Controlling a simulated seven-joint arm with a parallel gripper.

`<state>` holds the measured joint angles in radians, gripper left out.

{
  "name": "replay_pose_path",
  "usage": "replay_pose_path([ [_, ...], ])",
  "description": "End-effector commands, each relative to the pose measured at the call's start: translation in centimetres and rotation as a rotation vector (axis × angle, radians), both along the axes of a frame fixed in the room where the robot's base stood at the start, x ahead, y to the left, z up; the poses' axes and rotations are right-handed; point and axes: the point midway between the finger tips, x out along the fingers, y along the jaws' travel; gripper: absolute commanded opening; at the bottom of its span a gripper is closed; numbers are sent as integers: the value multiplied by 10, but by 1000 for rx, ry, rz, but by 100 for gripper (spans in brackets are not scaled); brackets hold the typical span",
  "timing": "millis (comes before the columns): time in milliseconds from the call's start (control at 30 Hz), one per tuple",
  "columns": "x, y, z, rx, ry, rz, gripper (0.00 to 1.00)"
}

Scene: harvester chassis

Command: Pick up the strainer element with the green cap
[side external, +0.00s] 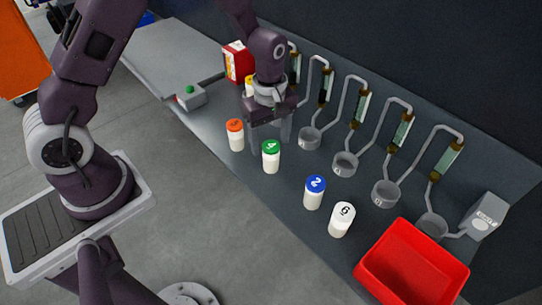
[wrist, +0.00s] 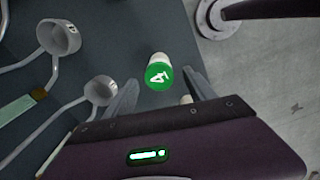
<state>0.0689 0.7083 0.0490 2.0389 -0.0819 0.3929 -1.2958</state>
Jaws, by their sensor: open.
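The strainer element with the green cap (side external: 271,157) stands upright on the grey bench, a white cylinder with a "4" on its cap. It also shows in the wrist view (wrist: 158,74), near the middle, just beyond the fingertips. My gripper (side external: 269,140) is open and empty, pointing down, above and slightly behind the green-capped element in the side view. In the wrist view my gripper's fingers (wrist: 162,88) are spread to either side of the line to the green cap. They appear apart from it.
Close by stand an orange-capped element (side external: 235,135), a blue-capped one (side external: 314,193) and a white-capped one (side external: 341,220). A yellow-capped one (side external: 250,85) is partly hidden behind my gripper. Metal cups on pipes (side external: 345,163) line the back. A red bin (side external: 412,268) sits front right.

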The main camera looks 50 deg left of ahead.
Motion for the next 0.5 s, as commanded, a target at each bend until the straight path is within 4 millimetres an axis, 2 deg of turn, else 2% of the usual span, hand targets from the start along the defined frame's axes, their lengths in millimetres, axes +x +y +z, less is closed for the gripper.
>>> replay_pose_path([
  [333,-1,-4,-58,-1,6,3,64],
  [500,-1,-4,-69,1,3,2,64],
])
